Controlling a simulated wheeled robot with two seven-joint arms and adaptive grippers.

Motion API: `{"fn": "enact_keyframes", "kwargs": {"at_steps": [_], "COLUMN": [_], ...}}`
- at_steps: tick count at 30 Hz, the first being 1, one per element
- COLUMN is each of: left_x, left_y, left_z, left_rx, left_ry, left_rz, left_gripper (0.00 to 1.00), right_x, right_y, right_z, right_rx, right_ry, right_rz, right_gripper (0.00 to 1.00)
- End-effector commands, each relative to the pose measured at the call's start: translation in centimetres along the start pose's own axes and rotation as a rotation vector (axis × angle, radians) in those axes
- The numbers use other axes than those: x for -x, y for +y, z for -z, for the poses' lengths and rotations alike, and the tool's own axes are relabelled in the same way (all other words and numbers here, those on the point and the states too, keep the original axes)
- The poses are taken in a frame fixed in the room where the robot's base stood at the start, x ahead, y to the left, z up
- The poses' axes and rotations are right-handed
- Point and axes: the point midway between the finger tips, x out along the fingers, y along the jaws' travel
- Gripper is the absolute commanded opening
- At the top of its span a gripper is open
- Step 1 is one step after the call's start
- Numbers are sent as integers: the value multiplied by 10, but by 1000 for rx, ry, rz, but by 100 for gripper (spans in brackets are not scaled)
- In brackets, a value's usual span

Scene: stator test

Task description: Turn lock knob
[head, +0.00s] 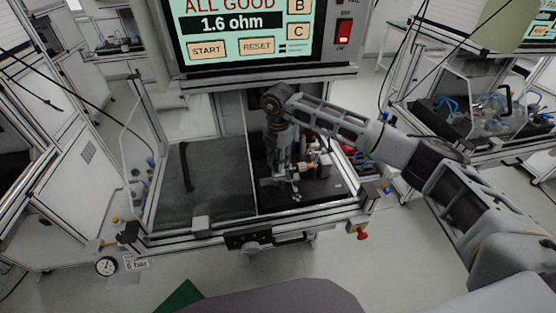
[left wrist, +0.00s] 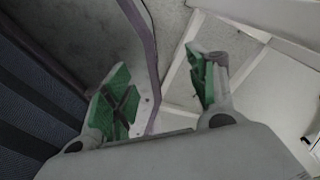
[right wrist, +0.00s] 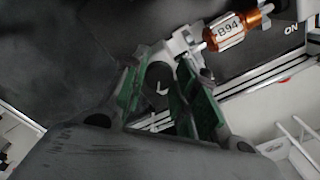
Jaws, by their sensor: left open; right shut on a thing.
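The fingers hide part of the knob. Beside it lies a rotor-like part (right wrist: 228,31) with copper ends and a white label reading B94. In the head view, my right gripper (head: 279,182) points down into the right half of the test bench, and the copper-ended part (head: 308,167) is just right of it. My left gripper (left wrist: 160,92) is open and empty in the left wrist view, away from the knob.
A tester screen (head: 235,28) above the bench reads ALL GOOD and 1.6 ohm. A dark panel with a black handle (head: 187,167) fills the bench's left half. A pressure gauge (head: 106,266) hangs at the front left. A red-lit switch (head: 344,32) is beside the screen.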

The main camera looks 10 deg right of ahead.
Motion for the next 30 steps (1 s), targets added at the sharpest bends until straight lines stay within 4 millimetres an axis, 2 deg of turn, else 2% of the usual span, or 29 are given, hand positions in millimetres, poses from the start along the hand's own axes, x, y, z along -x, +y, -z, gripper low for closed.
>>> {"fn": "enact_keyframes", "kwargs": {"at_steps": [9, 22, 23, 27, 30], "left_x": [-1, -1, -1, -1, -1], "left_y": [7, 16, 16, 13, 10], "left_z": [2, 4, 4, 3, 2], "left_rx": [2, 3, 3, 2, 1], "left_ry": [2, 4, 4, 3, 2], "left_rz": [-7, -16, -16, -14, -10], "left_gripper": [58, 58, 58, 58, 58], "right_x": [1, 1, 2, 1, 1], "right_y": [0, 0, 0, 0, 0], "right_z": [0, 0, 0, 0, 0], "right_rx": [-92, -101, -100, -100, -100], "right_ry": [-1, -1, -1, -1, -1], "right_rz": [-3, -3, -3, -2, -2], "right_gripper": [5, 5, 31, 49, 50]}}
